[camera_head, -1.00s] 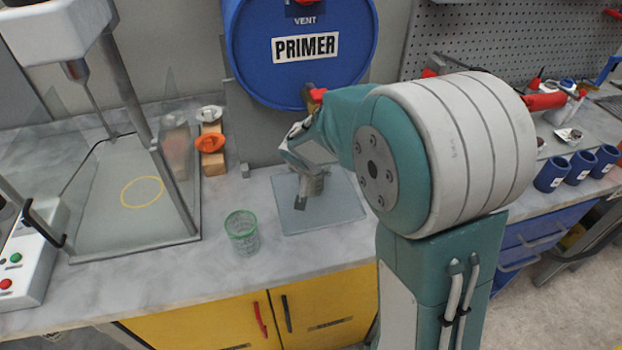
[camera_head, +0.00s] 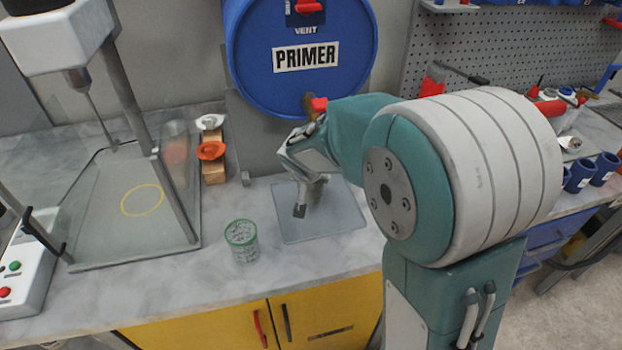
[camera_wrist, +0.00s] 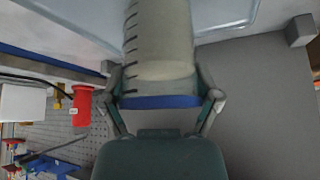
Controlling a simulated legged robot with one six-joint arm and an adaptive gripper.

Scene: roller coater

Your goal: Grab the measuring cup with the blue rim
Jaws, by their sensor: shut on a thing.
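The measuring cup with the blue rim (camera_wrist: 160,102) fills the top middle of the wrist view. It has a pale beige see-through body with dark marks along its left side. My gripper (camera_wrist: 163,100) is shut on it, with one finger at each side near the blue rim. In the head view my gripper (camera_head: 301,208) hangs over a clear square plate (camera_head: 335,222) on the bench.
A blue PRIMER drum (camera_head: 330,85) with a tap is behind my gripper. A glass-sided stand (camera_head: 120,235) is at the left. Orange and white lids on a wooden block (camera_head: 214,172) stand between them. Blue cups (camera_head: 605,170) are at the right. The bench's front edge is near.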

